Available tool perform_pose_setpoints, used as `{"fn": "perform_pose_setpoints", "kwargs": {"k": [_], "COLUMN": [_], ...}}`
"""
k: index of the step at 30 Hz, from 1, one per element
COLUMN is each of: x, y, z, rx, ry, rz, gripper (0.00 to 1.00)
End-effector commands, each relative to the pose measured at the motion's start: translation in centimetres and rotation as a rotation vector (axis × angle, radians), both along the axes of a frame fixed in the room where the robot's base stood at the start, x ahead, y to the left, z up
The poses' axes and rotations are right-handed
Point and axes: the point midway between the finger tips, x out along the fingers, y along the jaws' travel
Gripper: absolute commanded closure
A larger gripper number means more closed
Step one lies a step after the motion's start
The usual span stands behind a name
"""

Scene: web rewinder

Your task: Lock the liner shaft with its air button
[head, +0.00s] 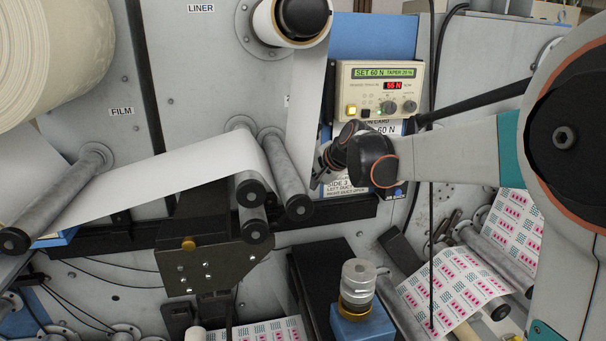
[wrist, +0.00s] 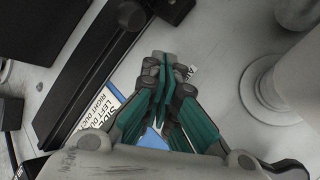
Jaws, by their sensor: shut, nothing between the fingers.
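The liner shaft (head: 303,17) is at the top of the head view, beside the LINER label. It has a black end cap, a pale roll around it, and white web hanging down from it. I cannot make out its air button for sure. My gripper (wrist: 163,72) shows in the wrist view with its teal fingers closed together and nothing between them. In the head view my dark wrist hides most of it, in front of the panel below the control box. The gripper is below and right of the liner shaft, apart from it.
A control box (head: 382,90) with lit displays, a lit yellow button and knobs is above my wrist. Rollers (head: 285,175) carrying white web stand left of it. A printed sign (wrist: 97,113) is beside the fingers. A flanged grey cylinder (wrist: 262,88) stands at right in the wrist view.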

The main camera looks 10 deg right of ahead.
Motion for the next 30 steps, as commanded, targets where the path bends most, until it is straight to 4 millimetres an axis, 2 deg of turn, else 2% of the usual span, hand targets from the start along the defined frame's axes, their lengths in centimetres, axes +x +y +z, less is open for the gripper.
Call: {"fn": "perform_pose_setpoints", "kwargs": {"k": [15,30], "x": [-4.4,-4.6], "y": [0.0,0.0], "z": [0.0,0.0], "rx": [0.0,0.0], "ry": [0.0,0.0], "rz": [0.0,0.0], "gripper": [1.0,1.0]}}
